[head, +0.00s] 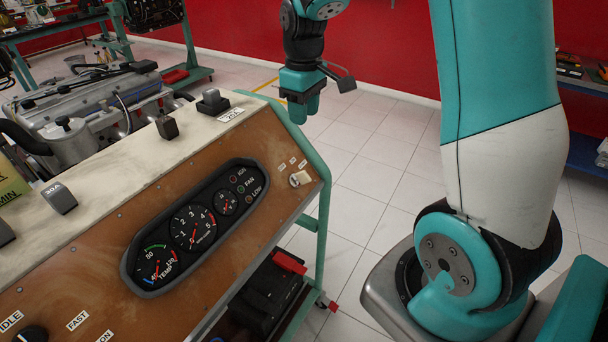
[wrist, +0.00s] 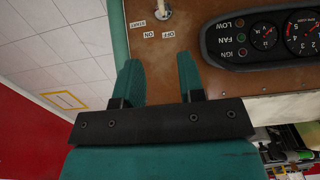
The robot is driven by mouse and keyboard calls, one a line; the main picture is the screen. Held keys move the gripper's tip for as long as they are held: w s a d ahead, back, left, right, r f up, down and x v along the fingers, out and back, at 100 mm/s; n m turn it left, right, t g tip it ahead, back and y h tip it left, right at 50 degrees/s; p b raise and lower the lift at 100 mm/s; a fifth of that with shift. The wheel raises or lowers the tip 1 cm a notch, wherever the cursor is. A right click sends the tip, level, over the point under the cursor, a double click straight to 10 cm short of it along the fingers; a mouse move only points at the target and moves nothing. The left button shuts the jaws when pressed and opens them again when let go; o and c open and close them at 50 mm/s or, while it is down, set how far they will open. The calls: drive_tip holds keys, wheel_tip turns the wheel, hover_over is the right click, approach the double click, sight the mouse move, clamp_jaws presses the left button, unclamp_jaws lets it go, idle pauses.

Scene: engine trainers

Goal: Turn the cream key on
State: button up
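The cream key (head: 299,179) sits in its switch at the right end of the brown instrument panel (head: 105,232). Small white START, ON and OFF labels lie beside it. In the wrist view the key (wrist: 163,13) shows at the top edge, partly cut off, with the labels between it and my gripper. Which label it points to I cannot tell. My gripper (head: 301,112) hangs above and beyond the panel's right end, apart from the key. In the wrist view its two teal fingers (wrist: 158,60) are spread with nothing between them.
A black gauge cluster (head: 194,228) is set in the panel left of the key. A teal frame post (head: 323,215) edges the panel's right side. Clear tiled floor (head: 375,165) lies beyond.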

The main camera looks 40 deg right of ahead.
sight(304, 171)
wheel_tip(304, 171, down, 17)
drive_tip(key=shift+s+r+p, duration=0.1)
drive_tip(key=shift+r+p, duration=0.1)
drive_tip(key=shift+p, duration=0.6)
drive_tip(key=shift+c, duration=0.4)
clamp_jaws()
